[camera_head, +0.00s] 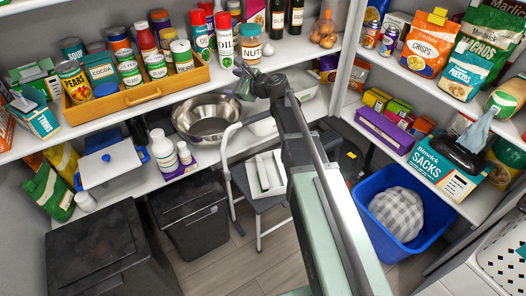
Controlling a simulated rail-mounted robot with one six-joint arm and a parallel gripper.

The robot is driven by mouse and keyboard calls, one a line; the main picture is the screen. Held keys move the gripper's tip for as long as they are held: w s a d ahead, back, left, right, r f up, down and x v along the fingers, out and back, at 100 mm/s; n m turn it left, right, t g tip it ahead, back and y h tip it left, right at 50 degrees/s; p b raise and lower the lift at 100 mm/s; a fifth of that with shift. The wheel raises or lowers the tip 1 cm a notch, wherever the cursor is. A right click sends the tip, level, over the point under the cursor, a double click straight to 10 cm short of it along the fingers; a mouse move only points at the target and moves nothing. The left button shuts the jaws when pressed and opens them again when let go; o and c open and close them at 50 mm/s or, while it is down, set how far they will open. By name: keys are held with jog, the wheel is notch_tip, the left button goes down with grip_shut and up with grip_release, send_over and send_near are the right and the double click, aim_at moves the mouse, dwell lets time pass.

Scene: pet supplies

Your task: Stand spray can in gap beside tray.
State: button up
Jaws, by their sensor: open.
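The wooden tray (140,94) sits on the upper left shelf, filled with several tins and jars. I cannot tell which is the task's can. Only a narrow space shows between the tray's right end and the red can. My gripper (243,78) is at the front edge of this shelf, below and right of the cans. It is open; its fingers are small and partly hidden by the wrist.
A jar (251,46) stands right of the cans, close above my gripper. A steel bowl (206,119) is on the shelf below.

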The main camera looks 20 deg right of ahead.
jog(key=s+a+f+n+g+h, duration=0.2)
jog(key=s+f+n+g, duration=0.25)
jog(key=s+n, duration=0.35)
jog(key=s+a+f+n+g+h, duration=0.1)
jog(key=s+a+f+n+g, duration=0.3)
jog(key=s, duration=0.7)
jog(key=s+d+f+n+g+h, duration=0.3)
jog(key=s+d+n+h, duration=0.3)
jog(key=s+n, duration=0.3)
jog(key=s+d+f, duration=0.1)
jog(key=s, duration=0.2)
jog(key=shift+s+f+n, duration=0.2)
jog(key=shift+s+n, duration=0.2)
